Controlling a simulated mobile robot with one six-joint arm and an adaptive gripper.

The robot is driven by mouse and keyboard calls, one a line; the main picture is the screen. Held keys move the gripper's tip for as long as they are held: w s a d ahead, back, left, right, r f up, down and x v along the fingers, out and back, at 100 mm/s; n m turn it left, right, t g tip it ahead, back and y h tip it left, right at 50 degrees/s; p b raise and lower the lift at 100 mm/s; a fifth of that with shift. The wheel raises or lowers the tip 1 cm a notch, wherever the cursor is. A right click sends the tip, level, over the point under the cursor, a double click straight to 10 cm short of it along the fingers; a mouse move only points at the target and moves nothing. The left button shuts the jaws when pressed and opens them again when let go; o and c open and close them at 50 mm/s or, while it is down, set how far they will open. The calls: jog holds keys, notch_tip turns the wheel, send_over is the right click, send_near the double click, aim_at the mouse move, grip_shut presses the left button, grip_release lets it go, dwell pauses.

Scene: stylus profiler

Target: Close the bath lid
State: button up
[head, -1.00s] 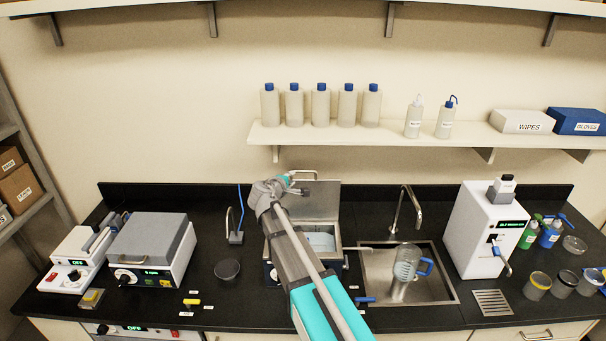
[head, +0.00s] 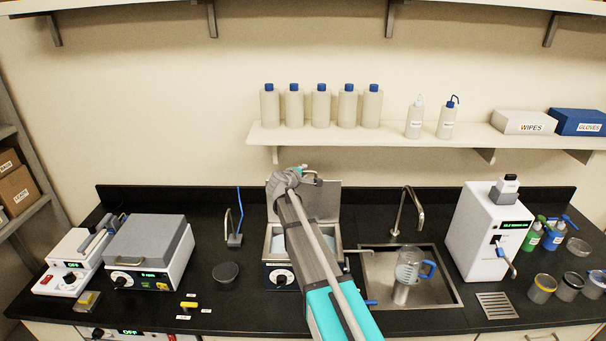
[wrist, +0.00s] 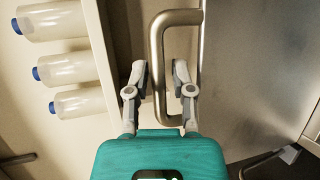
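The bath (head: 281,277) is a metal-rimmed basin with a dark control front, left of the sink. Its grey metal lid (head: 327,203) stands raised at the back, near upright. The lid's bar handle (head: 314,174) is by its top edge; it also shows in the wrist view (wrist: 157,70), with the lid's flat face (wrist: 240,70) to its right. My gripper (head: 300,172) is at the handle. In the wrist view my gripper (wrist: 160,75) is open, one finger on each side of the bar, with a narrow gap visible. My arm hides part of the bath and lid.
A faucet (head: 408,210) and the sink (head: 440,290) with a jug (head: 405,270) stand right of the bath. A shelf (head: 300,134) with several bottles is above and behind the lid.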

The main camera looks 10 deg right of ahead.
grip_shut()
jog(key=shift+s+d, duration=0.15)
jog(key=shift+s, duration=0.05)
dwell(0.3)
